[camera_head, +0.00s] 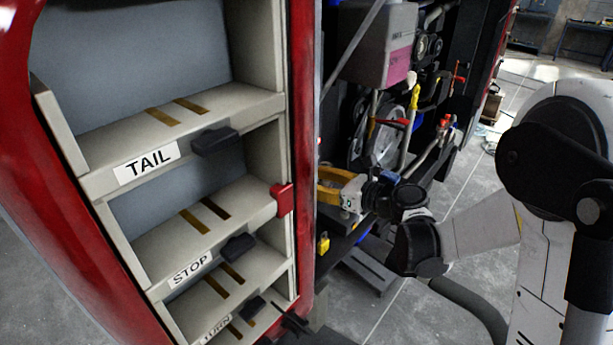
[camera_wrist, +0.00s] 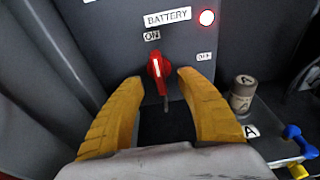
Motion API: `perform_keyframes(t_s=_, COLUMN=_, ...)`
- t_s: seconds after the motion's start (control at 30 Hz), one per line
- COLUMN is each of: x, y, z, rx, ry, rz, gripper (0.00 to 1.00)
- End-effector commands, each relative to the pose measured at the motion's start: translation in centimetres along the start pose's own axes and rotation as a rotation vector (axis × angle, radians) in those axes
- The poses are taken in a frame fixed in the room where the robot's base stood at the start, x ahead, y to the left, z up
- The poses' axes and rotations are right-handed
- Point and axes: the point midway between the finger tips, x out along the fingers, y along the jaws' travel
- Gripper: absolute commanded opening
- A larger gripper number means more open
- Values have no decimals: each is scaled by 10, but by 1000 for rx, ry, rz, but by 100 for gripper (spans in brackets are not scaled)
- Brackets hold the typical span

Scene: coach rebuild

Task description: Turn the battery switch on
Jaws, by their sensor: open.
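The red battery switch (camera_wrist: 158,68) is on a dark grey panel in the wrist view, below the BATTERY label (camera_wrist: 167,17). Its handle stands nearly upright, and its white line points up towards the ON label (camera_wrist: 152,36). The OFF label (camera_wrist: 204,56) is to its right. A round lamp (camera_wrist: 207,17) at upper right glows with a red rim. My gripper (camera_wrist: 160,82) is open, its yellow fingers left and right of the switch and slightly below it, with gaps showing on both sides. In the head view, my gripper (camera_head: 335,184) reaches into the engine bay; the switch is hidden there.
A grey-brown cylinder marked A (camera_wrist: 241,93) stands right of my fingers, with a blue object (camera_wrist: 300,140) farther right. In the head view, a red-edged shelf unit (camera_head: 140,165) labelled TAIL and STOP stands close left of my gripper. Hoses and engine parts (camera_head: 385,135) lie behind it.

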Motion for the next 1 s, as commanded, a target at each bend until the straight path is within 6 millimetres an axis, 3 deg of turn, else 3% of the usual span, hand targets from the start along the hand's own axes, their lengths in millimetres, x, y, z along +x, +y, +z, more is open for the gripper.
perform_keyframes(t_s=0.53, x=-58, y=-1, z=-12, rx=1, ry=-1, rz=-2, gripper=43)
perform_keyframes(t_s=1.0, x=-66, y=0, z=-13, rx=0, ry=0, rz=-1, gripper=43)
